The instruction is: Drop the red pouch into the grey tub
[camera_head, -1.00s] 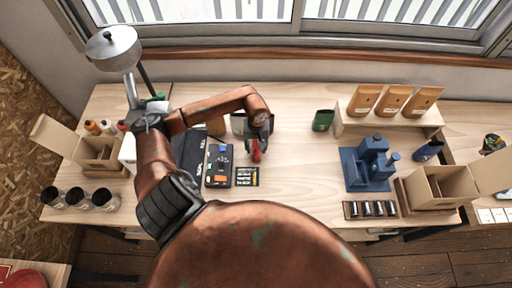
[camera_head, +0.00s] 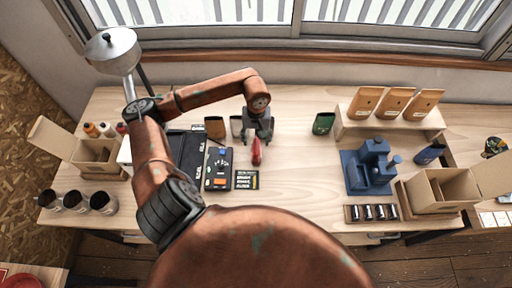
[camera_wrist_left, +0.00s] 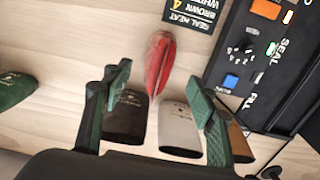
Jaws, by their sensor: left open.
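The red pouch (camera_head: 256,152) stands on the table, just in front of my left gripper (camera_head: 258,136) in the head view. In the left wrist view the red pouch (camera_wrist_left: 159,62) shows upper middle, in line with the gap between the fingers of my left gripper (camera_wrist_left: 157,76). The fingers are apart and hold nothing; I cannot tell whether the pouch tip reaches between them. I cannot pick out a grey tub in either view. My right gripper is not in view.
A grey pouch (camera_wrist_left: 180,128) and a dark pouch (camera_wrist_left: 126,118) stand near the fingers. A black sealing device (camera_head: 218,168) and a printed card (camera_head: 247,178) lie to the left. A green pouch (camera_head: 323,123) stands to the right. The table (camera_head: 300,180) is clear at centre right.

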